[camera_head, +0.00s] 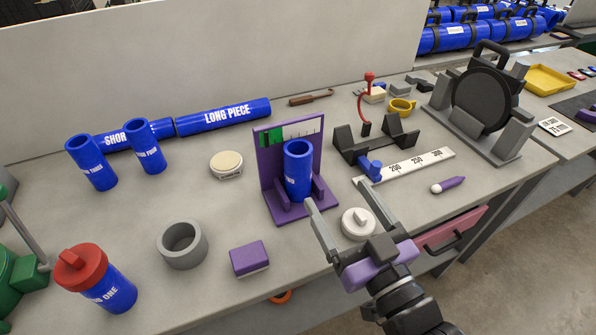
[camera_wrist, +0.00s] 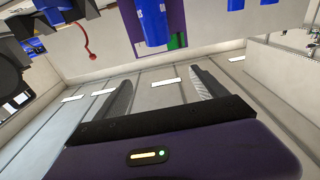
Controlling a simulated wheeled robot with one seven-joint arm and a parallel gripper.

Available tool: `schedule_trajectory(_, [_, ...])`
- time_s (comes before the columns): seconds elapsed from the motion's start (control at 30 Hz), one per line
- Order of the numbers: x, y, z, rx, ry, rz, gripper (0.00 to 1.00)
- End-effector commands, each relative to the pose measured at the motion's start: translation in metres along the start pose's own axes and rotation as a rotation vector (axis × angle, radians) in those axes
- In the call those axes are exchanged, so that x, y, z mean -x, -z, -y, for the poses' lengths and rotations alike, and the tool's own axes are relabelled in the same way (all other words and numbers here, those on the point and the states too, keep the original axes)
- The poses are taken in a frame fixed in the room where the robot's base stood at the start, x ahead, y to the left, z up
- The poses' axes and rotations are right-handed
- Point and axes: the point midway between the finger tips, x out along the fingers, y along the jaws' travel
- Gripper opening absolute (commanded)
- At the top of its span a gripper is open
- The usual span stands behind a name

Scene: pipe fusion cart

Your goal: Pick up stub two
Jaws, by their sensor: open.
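A blue tube (camera_head: 298,172) stands upright in a purple stand (camera_head: 270,205) with a green patch and a scale on its back plate. Its label is too small to read, but the other short tubes look marked otherwise, so it is likely stub two. In the wrist view the blue tube (camera_wrist: 155,22) and the purple stand (camera_wrist: 118,22) show at the top, beyond the fingertips. My gripper (camera_head: 339,194) is open and empty, to the front right of the stand. Both fingers also show in the wrist view (camera_wrist: 160,82), apart from the tube.
A white lidded disc (camera_head: 358,223) lies beneath my gripper. A purple block (camera_head: 249,258), a grey ring (camera_head: 182,244) and red-capped stub one (camera_head: 108,287) stand left. Two more blue stubs (camera_head: 92,165) stand farther back. A white ruler (camera_head: 415,164) and clamp blocks (camera_head: 375,140) lie right.

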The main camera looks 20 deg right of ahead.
Motion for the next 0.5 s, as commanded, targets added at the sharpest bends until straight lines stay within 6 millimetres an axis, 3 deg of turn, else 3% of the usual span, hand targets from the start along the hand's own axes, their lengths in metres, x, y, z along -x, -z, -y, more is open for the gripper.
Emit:
schedule_trajectory(0.1, [-0.040,0.020,-0.001,-0.001,-0.001,0.003,0.82])
schedule_trajectory(0.3, [-0.093,0.042,-0.002,-0.002,-0.001,0.078,0.82])
schedule_trajectory(0.4, [-0.112,0.047,-0.002,-0.003,0.000,0.147,0.82])
schedule_trajectory(0.5, [-0.120,0.037,-0.002,-0.004,0.001,0.243,0.82])
